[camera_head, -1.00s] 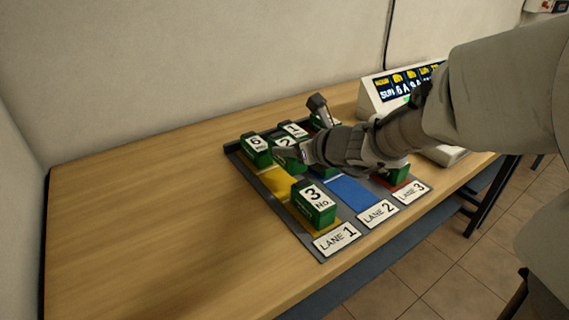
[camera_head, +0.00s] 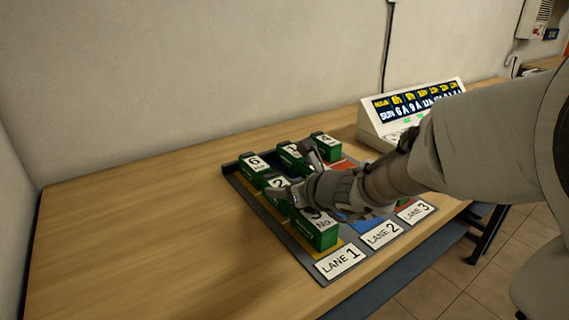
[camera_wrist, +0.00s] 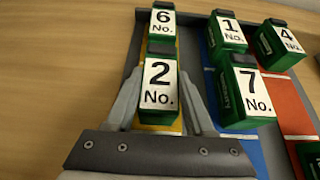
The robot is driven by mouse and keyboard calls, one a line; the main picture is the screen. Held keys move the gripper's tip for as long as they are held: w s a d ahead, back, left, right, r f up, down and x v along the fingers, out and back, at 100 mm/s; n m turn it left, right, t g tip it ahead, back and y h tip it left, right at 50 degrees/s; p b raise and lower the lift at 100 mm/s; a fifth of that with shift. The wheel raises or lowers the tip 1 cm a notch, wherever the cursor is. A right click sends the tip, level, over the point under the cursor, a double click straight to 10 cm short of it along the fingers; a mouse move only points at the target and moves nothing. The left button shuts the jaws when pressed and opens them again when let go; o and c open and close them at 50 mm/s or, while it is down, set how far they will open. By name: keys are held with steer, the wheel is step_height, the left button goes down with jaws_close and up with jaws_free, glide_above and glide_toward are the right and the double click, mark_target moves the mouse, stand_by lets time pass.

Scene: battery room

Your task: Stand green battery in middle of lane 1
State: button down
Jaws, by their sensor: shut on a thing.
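The green battery No. 2 (camera_head: 276,184) is upright between the fingers of my gripper (camera_head: 290,173), which is shut on it. In the wrist view, battery No. 2 (camera_wrist: 160,86) is over the middle of yellow lane 1, between the two grey fingers of the gripper (camera_wrist: 161,98). I cannot tell whether its base touches the lane. Green battery No. 6 (camera_head: 254,166) stands at the far end of lane 1. Green battery No. 3 (camera_head: 319,233) stands at the near end by the LANE 1 label (camera_head: 340,260), partly hidden by my gripper.
Battery No. 1 (camera_wrist: 229,35) stands at the far end of blue lane 2, with No. 7 (camera_wrist: 248,95) nearer, close to my right finger. Battery No. 4 (camera_head: 325,145) is far in red lane 3. A display console (camera_head: 408,108) stands behind. The table's left side is clear.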

steer(key=shift+c, duration=1.4)
jaws_free()
steer(key=shift+r+p, duration=0.2)
steer(key=shift+p, duration=0.15)
steer(key=p+v, duration=0.5)
steer(key=v, duration=0.6)
steer(key=shift+s+d+r, duration=0.1)
steer(key=shift+s, duration=0.05)
steer(key=shift+s+d, duration=0.2)
steer(key=shift+s, duration=0.05)
